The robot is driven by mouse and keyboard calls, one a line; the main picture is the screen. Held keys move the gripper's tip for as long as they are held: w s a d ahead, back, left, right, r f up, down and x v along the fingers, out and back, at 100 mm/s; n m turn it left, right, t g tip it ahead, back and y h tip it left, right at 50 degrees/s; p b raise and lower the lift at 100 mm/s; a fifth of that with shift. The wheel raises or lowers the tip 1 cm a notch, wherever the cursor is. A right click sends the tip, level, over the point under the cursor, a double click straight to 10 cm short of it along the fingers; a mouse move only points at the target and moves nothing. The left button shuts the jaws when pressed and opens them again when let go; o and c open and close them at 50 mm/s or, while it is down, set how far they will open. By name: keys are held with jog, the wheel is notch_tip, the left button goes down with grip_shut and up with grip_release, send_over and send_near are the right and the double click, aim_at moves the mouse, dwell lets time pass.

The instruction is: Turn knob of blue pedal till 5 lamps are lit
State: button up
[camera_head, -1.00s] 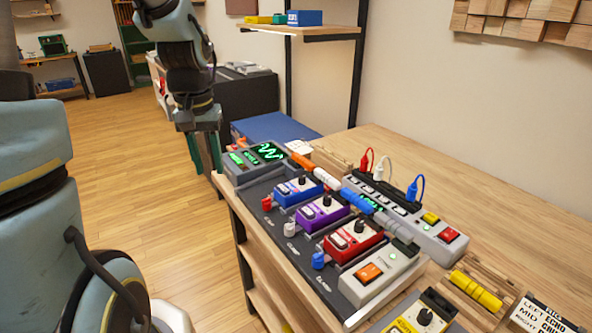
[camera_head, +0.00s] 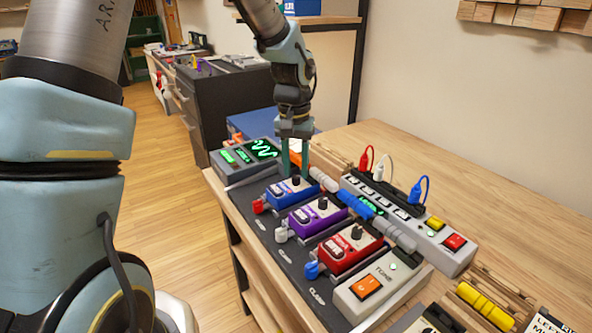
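The blue pedal (camera_head: 286,196) sits at the far end of a row of three pedals on a dark board. Its small black knob (camera_head: 296,180) is on its pale top face. My gripper (camera_head: 295,174) points down over this pedal, its two teal fingers apart with a gap between them. The fingertips are at or just above the knob; I cannot tell whether they touch it. No lit lamps can be made out on the blue pedal at this size.
The purple pedal (camera_head: 313,217) and red pedal (camera_head: 347,249) stand nearer. A grey box with a green waveform screen (camera_head: 264,149) is behind the blue pedal. A power strip (camera_head: 445,245) with upright plugs stands to the right. Bare wood (camera_head: 480,205) lies beyond it.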

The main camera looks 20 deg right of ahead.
jog(key=shift+f, duration=0.9)
grip_shut()
